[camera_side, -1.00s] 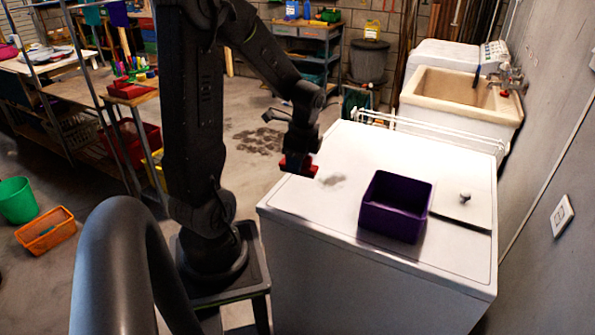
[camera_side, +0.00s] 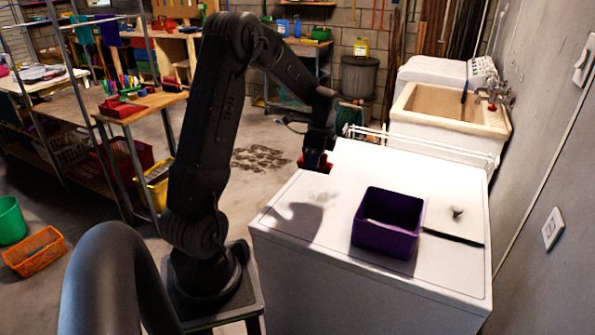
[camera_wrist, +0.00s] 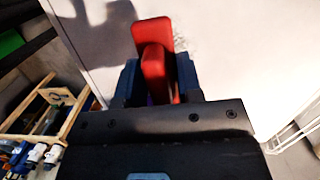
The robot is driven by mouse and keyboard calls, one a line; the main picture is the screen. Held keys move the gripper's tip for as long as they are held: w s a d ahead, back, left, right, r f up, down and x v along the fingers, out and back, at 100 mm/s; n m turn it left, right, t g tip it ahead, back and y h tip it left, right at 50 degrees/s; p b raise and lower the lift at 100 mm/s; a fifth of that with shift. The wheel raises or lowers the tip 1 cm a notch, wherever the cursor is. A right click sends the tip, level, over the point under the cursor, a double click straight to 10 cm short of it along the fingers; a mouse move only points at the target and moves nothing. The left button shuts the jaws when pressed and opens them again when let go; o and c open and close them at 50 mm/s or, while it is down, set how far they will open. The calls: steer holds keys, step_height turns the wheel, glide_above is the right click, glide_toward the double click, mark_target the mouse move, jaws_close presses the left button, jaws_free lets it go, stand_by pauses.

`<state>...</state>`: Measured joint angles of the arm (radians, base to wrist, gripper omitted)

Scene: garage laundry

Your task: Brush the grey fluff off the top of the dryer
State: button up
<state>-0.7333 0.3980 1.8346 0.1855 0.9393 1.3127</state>
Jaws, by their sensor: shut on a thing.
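The white dryer (camera_side: 375,165) fills the middle right of the side view, and its top also shows in the wrist view (camera_wrist: 245,60). A faint grey patch of fluff (camera_side: 322,196) lies on the top, towards the left; grey specks of it (camera_wrist: 183,45) show just beyond my gripper in the wrist view. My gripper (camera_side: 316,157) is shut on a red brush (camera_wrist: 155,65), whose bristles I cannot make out. It is over the dryer's far left edge, behind the fluff. I cannot tell whether the brush touches the top.
A purple bin (camera_side: 387,222) stands on the dryer right of the fluff. A small knob-like thing (camera_side: 457,212) is further right. A white rail (camera_side: 430,143) runs along the back, with a sink (camera_side: 450,105) behind. The top's left front is clear.

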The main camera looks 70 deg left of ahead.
mark_target(316, 209)
steer(key=w+a+f, duration=0.2)
steer(key=w+a, duration=0.2)
steer(key=w, duration=0.2)
steer(key=shift+s+f, duration=0.15)
steer(key=shift+f, duration=1.85)
steer(key=shift+s+f, duration=0.1)
steer(key=shift+f, duration=1.85)
steer(key=shift+s+d, duration=4)
steer(key=shift+d, duration=0.05)
steer(key=shift+c, duration=0.3)
steer(key=shift+w+d, duration=0.45)
steer(key=shift+w, duration=0.1)
steer(key=shift+w+a, duration=4)
steer(key=shift+a, duration=0.15)
steer(key=shift+w+d, duration=0.3)
steer(key=shift+d, duration=0.35)
steer(key=shift+s+d, duration=3.8)
steer(key=shift+s, duration=0.05)
steer(key=shift+s+d+r, duration=0.1)
steer(key=shift+s+r, duration=0.05)
step_height(316, 209, up, 8)
